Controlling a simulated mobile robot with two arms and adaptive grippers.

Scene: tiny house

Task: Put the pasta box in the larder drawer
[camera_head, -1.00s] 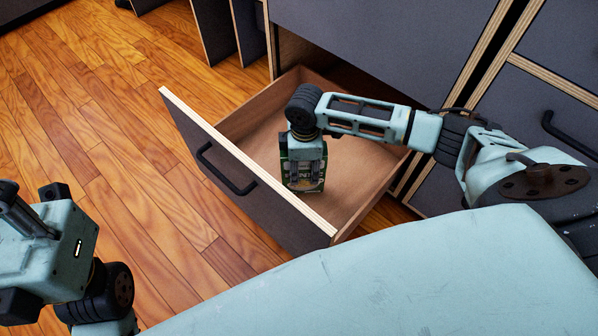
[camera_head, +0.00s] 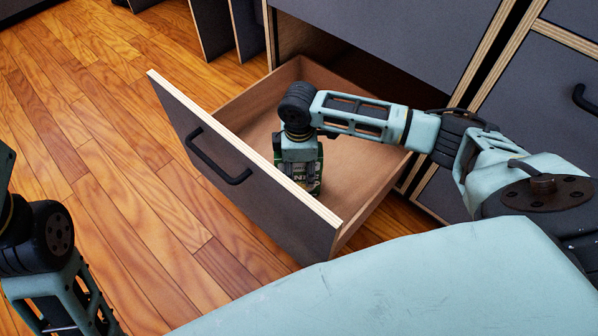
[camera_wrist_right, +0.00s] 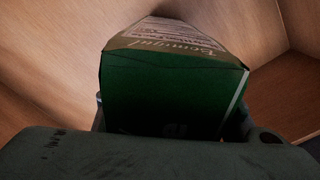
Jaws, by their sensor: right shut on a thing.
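The green pasta box (camera_head: 312,181) is inside the open larder drawer (camera_head: 352,172), near the drawer's front panel. My right gripper (camera_head: 302,168) reaches down into the drawer from above and is shut on the box. In the right wrist view the box (camera_wrist_right: 172,92) shows its dark green side and a printed end, with the drawer's wooden walls around it. Whether the box touches the drawer floor is hidden. My left arm shows at the left edge of the head view, but its gripper is out of the picture.
The drawer front has a black handle (camera_head: 216,158). A grey cabinet front (camera_head: 390,40) stands above and behind the drawer, with another handled front (camera_head: 545,85) at the right. The wooden floor (camera_head: 100,130) left of the drawer is clear.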

